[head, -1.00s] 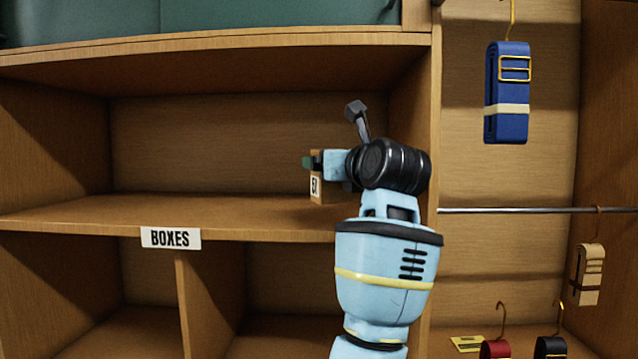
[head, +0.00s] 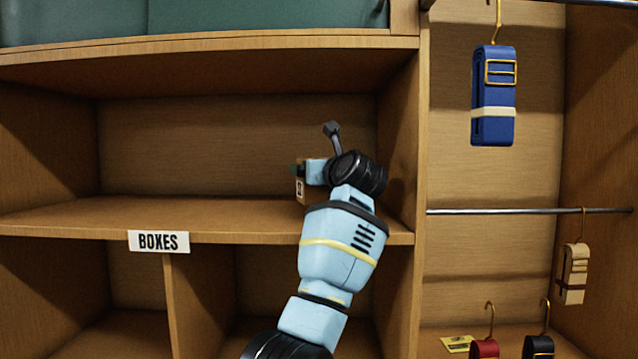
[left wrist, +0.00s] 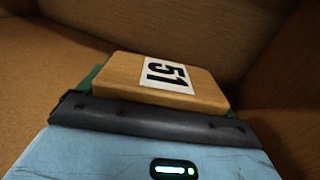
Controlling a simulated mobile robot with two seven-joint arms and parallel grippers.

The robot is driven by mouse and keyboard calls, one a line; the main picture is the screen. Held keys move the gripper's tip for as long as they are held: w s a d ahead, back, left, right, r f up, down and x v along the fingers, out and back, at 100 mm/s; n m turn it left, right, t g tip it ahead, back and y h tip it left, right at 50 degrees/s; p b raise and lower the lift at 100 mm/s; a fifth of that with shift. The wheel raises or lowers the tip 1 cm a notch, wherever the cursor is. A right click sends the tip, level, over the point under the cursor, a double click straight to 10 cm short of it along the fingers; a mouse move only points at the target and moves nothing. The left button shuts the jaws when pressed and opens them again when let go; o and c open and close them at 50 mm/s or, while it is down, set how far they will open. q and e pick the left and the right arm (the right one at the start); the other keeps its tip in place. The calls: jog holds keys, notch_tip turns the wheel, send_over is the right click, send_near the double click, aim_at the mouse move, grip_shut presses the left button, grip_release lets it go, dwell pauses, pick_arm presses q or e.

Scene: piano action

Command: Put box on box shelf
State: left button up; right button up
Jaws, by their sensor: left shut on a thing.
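The box is a small wooden block (head: 301,190) with a white number label, seen inside the box shelf (head: 80,217) near its right side. In the left wrist view the box (left wrist: 118,72) shows the label "51". My left gripper (head: 303,172) is shut on the box, with a bit of green fingertip showing beside it. I cannot tell whether the box touches the shelf board or hangs just above it. The gripper covers part of the box. My right gripper is not in view.
A white "BOXES" sign (head: 159,241) is on the shelf's front edge. The shelf is clear to the left. A right side wall (head: 398,150) stands close to my arm. Beyond it are a rail (head: 530,211) and a hanging blue belt (head: 493,100).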

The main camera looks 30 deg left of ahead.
pick_arm(q)
jog(key=shift+f, duration=1.45)
jog(key=shift+f, duration=0.2)
jog(key=o, duration=0.8)
jog(key=shift+o, duration=0.2)
jog(key=shift+r, duration=0.1)
jog(key=shift+d, duration=0.2)
jog(key=v, duration=1.1)
jog(key=shift+s+d+b, duration=0.25)
jog(key=shift+b, duration=0.05)
